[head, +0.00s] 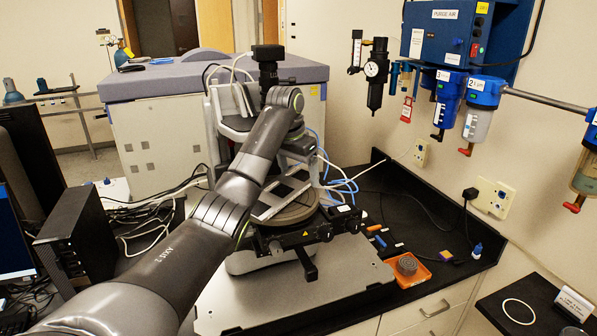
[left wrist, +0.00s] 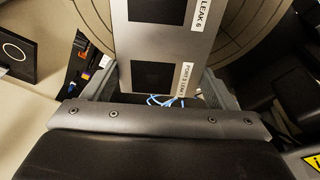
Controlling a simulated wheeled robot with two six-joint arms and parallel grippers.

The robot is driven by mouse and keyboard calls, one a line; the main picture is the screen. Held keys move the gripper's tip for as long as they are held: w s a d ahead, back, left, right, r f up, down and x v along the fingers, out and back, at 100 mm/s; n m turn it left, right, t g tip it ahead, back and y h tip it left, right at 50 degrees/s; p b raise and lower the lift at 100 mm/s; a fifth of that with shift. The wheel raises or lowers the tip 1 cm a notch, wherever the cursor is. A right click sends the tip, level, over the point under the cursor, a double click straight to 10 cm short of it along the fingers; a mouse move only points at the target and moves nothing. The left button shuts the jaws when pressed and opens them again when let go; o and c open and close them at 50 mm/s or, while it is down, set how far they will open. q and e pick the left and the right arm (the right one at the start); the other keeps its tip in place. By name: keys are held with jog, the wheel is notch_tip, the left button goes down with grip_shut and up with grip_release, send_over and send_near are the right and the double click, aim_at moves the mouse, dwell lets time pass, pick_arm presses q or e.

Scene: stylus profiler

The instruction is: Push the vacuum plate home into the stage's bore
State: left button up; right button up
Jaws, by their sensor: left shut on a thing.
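A grey rectangular plate with black square patches, which I take to be the vacuum plate (head: 279,192), lies over the round stage (head: 292,214) of the profiler. In the left wrist view the plate (left wrist: 159,47) carries white labels with "LEAK", and the scored round stage (left wrist: 236,38) shows behind it. My left gripper (head: 297,150) is at the plate's far end, with its fingers on both sides of it, shut on it. My arm hides part of the plate's end in the head view. The bore is not visible, so I cannot tell how the plate sits in it. My right gripper is not in view.
The profiler's black front rail (head: 305,236) stands just before the stage. An orange tray (head: 420,273) with a round grey puck (head: 407,264) lies to the right. Blue tubes and cables run behind the stage. Wall filters (head: 480,100) hang at the right.

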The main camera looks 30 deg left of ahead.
pick_arm(q)
jog(key=shift+w+r, duration=0.1)
jog(key=shift+w+g, duration=0.1)
jog(key=shift+g, duration=0.4)
jog(key=shift+f, duration=0.5)
jog(key=shift+f, duration=0.35)
jog(key=shift+s+d+f, duration=0.1)
jog(key=shift+s+f, duration=0.15)
dwell(0.5)
jog(key=shift+r, duration=0.1)
jog(key=shift+w+r, duration=0.15)
jog(key=shift+r, duration=0.7)
